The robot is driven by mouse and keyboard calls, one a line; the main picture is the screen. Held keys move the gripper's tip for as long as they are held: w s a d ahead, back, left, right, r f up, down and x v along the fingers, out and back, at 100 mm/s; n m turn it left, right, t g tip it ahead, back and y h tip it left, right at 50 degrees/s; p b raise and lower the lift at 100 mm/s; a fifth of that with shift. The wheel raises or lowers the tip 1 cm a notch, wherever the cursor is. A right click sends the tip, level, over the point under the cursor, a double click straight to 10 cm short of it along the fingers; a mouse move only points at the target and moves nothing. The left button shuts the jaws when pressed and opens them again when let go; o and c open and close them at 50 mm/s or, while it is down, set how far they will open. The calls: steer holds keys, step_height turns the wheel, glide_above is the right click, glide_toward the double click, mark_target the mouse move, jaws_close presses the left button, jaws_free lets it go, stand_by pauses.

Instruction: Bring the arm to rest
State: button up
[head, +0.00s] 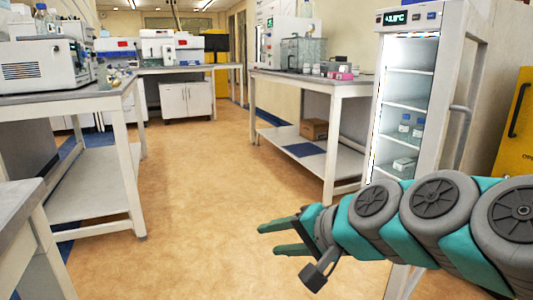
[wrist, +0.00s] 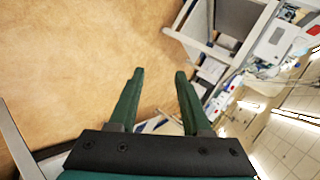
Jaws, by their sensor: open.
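My gripper (head: 268,238) is at the lower middle of the head view, at the end of my grey and teal arm, which reaches in from the right edge. Its two green fingers are spread apart with nothing between them. In the wrist view my gripper (wrist: 158,80) shows its fingers apart over bare tan floor. The gripper is in free air and touches nothing that I can see.
A lit glass-door fridge (head: 408,88) stands behind my arm at the right. A bench (head: 330,84) stands left of it. Benches (head: 62,100) line the left side, with one close at the lower left corner. The tan floor (head: 195,185) between is clear.

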steer(key=s+d+f+n+g+h+p, duration=0.1)
steer(key=s+d+f+n+g+h, duration=0.2)
steer(key=s+f, duration=0.55)
steer(key=s+d+f+n+g+h+p, duration=0.2)
steer(key=s+d+f+g+h, duration=0.3)
steer(key=s+d, duration=0.5)
steer(key=s+f+n+g, duration=0.1)
steer(key=s+f, duration=0.1)
steer(key=s, duration=0.2)
steer(key=shift+g, duration=0.3)
